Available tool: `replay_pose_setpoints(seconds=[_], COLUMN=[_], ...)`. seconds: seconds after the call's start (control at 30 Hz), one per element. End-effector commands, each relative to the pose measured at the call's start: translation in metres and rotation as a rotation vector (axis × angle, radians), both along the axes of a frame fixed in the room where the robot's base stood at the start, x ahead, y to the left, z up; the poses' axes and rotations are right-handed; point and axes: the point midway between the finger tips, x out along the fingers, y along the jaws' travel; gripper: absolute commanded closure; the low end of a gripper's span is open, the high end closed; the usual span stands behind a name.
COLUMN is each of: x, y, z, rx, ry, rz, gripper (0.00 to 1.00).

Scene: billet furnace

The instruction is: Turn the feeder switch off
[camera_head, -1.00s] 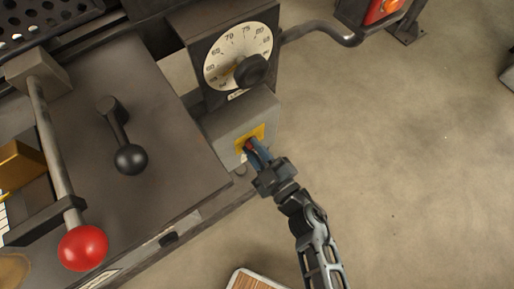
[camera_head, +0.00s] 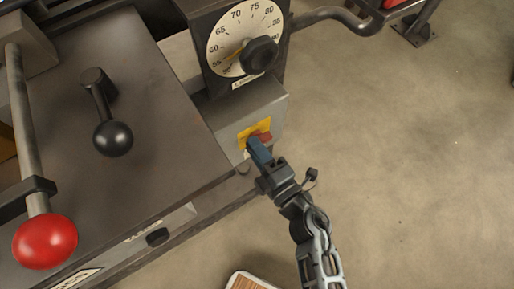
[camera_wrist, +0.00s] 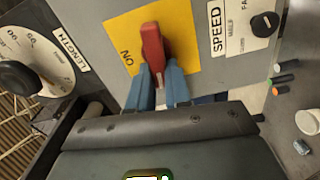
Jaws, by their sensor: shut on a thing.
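The feeder switch is a red lever (camera_wrist: 153,50) on a yellow plate (camera_wrist: 118,38) fixed to a grey box. The word ON is printed at the left of the lever in the wrist view. In the head view the red lever (camera_head: 262,135) shows beside the blue fingers on the yellow plate (camera_head: 247,132). My gripper (camera_wrist: 158,78) has its two blue fingers on either side of the lever's lower end and is shut on it. In the head view my gripper (camera_head: 258,148) reaches the box from the lower right.
A LENGTH dial (camera_head: 245,38) with a black knob sits above the switch box. A SPEED knob (camera_wrist: 264,24) is at its right in the wrist view. A black-ball lever (camera_head: 113,138) and a red-ball lever (camera_head: 45,241) stand left. Open floor (camera_head: 410,170) lies right.

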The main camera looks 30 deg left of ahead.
Motion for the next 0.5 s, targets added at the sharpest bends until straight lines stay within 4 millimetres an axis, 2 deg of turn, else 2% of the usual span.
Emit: replay_pose_setpoints(seconds=[0.5], x=[-0.0014], y=[0.0005], z=[-0.0037], rx=[-0.072], ry=[-0.119], rz=[0.003], gripper=[1.00])
